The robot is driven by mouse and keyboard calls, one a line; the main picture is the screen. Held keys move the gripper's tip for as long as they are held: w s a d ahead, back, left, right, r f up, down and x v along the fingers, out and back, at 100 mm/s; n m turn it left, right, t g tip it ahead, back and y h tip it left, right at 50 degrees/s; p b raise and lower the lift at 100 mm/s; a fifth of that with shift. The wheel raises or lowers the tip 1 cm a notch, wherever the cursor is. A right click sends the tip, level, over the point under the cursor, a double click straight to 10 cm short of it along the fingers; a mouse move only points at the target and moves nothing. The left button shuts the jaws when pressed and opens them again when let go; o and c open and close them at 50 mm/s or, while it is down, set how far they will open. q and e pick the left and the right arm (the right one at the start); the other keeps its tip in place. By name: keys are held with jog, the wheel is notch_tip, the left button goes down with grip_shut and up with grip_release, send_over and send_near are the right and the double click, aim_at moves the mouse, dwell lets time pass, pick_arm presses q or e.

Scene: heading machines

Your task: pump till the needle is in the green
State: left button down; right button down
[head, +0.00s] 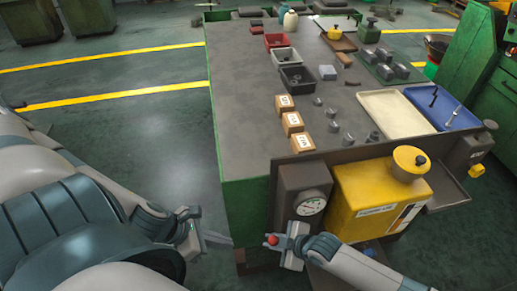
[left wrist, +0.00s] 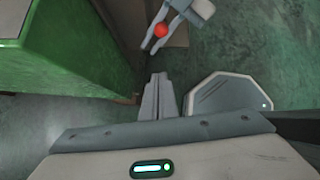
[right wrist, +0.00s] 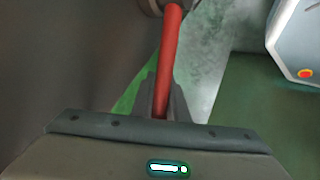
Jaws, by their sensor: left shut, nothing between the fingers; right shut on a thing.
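The round white gauge (head: 311,203) sits on the front of a dark grey housing (head: 296,180) at the bench's near end. Its needle and coloured marks are too small to read. The red lever handle (right wrist: 171,50) runs up to a round fitting in the right wrist view; its red ball end (head: 272,240) shows in the head view and in the left wrist view (left wrist: 161,30). My right gripper (head: 279,240) is shut on the handle, below the gauge. My left gripper (head: 228,240) is shut and empty, left of the handle and apart from it.
A yellow tank (head: 375,195) with a round cap stands right of the gauge. The bench's green side (head: 245,205) rises just beyond my left gripper. Cardboard boxes (head: 292,122), bins and trays stand on the bench top. The floor (head: 130,165) left of the bench is clear.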

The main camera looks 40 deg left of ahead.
pick_arm(q)
jog(key=shift+s+d+r+m, duration=0.25)
jog(key=shift+s+d+m, duration=0.05)
jog(key=shift+w+f, duration=0.1)
jog(key=w+d+f, duration=0.5)
jog(key=w+f, duration=0.1)
jog(key=w, duration=0.2)
jog(key=shift+d, duration=0.3)
dwell(0.4)
